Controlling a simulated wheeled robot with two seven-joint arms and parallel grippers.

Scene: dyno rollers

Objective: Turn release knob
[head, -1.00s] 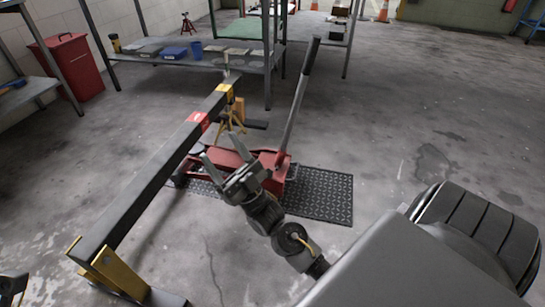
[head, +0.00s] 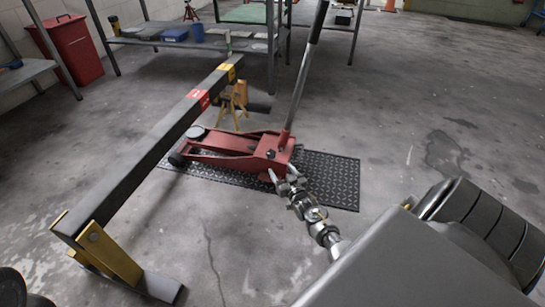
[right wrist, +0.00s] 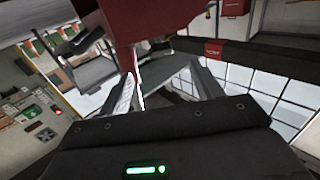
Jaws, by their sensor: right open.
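A red floor jack (head: 230,150) rests on a black mat, with its long handle (head: 302,75) rising up and away to the right. A small dark round part (head: 271,153) shows near the handle base; I cannot tell whether it is the release knob. My right gripper (head: 281,175) is open and empty, just in front of the jack's handle end. In the right wrist view, its two fingers (right wrist: 166,88) are spread, with the red jack body (right wrist: 150,25) just beyond the tips. Contact cannot be told. My left gripper is not clearly visible.
A long black beam (head: 150,150) on yellow supports stands left of the jack. The black textured mat (head: 335,180) lies under the jack. Metal shelves (head: 190,43) and a red bin (head: 70,50) stand behind. The floor at right is clear.

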